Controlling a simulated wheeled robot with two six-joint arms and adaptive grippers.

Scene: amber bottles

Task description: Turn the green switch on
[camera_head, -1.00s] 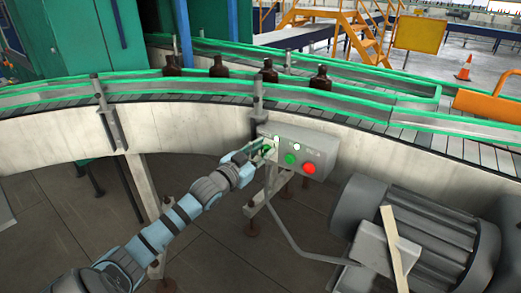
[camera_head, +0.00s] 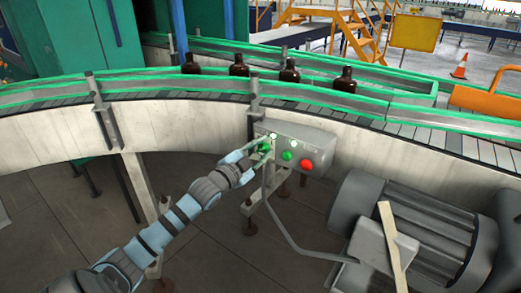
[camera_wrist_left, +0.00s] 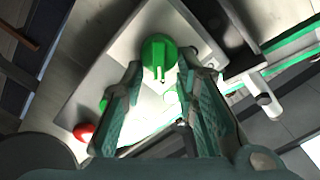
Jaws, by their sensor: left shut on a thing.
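The green switch (camera_wrist_left: 155,50) is a round green knob with a raised grip on a light grey control box (camera_head: 318,140). In the head view the knob (camera_head: 265,147) shows at the box's left end, partly covered by my fingers. My left gripper (camera_head: 259,150) reaches it from the lower left. In the left wrist view my left gripper (camera_wrist_left: 160,80) has its two fingers on either side of the knob's grip, shut on it. The exact contact is partly hidden by the fingertips. My right gripper is in neither view.
A green button (camera_head: 288,155) and a red button (camera_head: 307,164) sit right of the switch. Amber bottles (camera_head: 238,66) stand on the curved conveyor (camera_head: 170,90) behind. A large grey motor (camera_head: 420,230) stands at lower right. A thin bent pipe runs below the box.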

